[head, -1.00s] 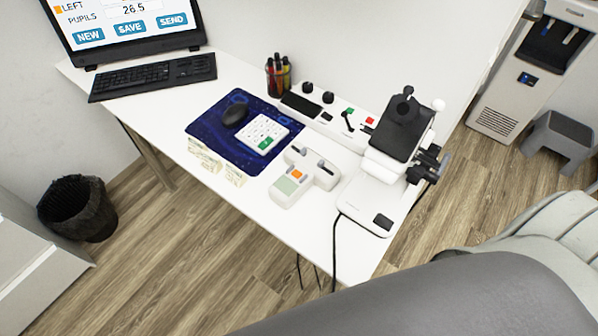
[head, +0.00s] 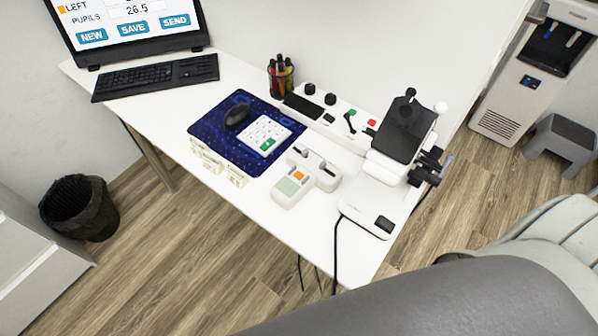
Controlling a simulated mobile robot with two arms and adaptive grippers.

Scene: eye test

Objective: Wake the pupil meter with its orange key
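The white pupil meter (head: 281,199) lies near the front edge of the white desk in the head view. Its small orange key (head: 299,175) is on its upper face, beside a pale green panel (head: 288,187). I cannot tell whether the green panel is a lit display. A white piece with dark grips adjoins the meter's far side. Neither of my grippers is in view, and nothing covers the orange key.
A blue mat (head: 203,128) with a black mouse and white keypad lies left of the meter. Small boxes (head: 206,158) stand along the mat's front edge. A black-and-white eye instrument (head: 404,131) stands to the right. A dark cable hangs over the desk front.

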